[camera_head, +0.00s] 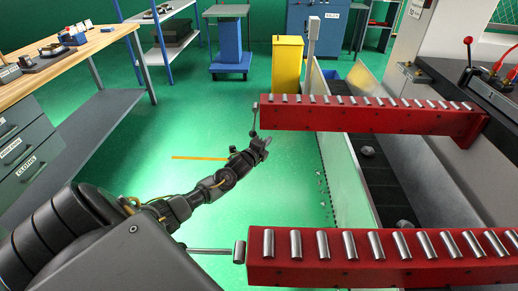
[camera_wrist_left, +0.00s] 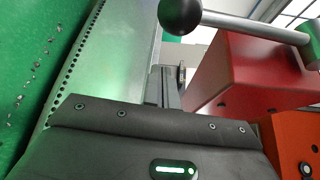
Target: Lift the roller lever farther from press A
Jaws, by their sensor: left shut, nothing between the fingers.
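The far roller lever (camera_head: 255,119) is a thin grey rod with a black ball at its end, on the left end of the far red roller beam (camera_head: 370,118). In the head view its ball is below the hub. My left gripper (camera_head: 265,142) is shut and empty, just right of and slightly below the ball, apart from it. In the left wrist view the lever (camera_wrist_left: 240,25) crosses above the closed fingers (camera_wrist_left: 170,88). The near roller lever (camera_head: 212,250) points left from the near red roller beam (camera_head: 380,277); my arm hides its outer end. Which press is A cannot be told.
A metal side panel (camera_head: 345,185) stands below the beams, with a dark conveyor (camera_head: 385,190) behind it. A yellow bin (camera_head: 287,62) stands beyond the far beam. A wooden workbench (camera_head: 70,52) is at the left. The green floor between is mostly free.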

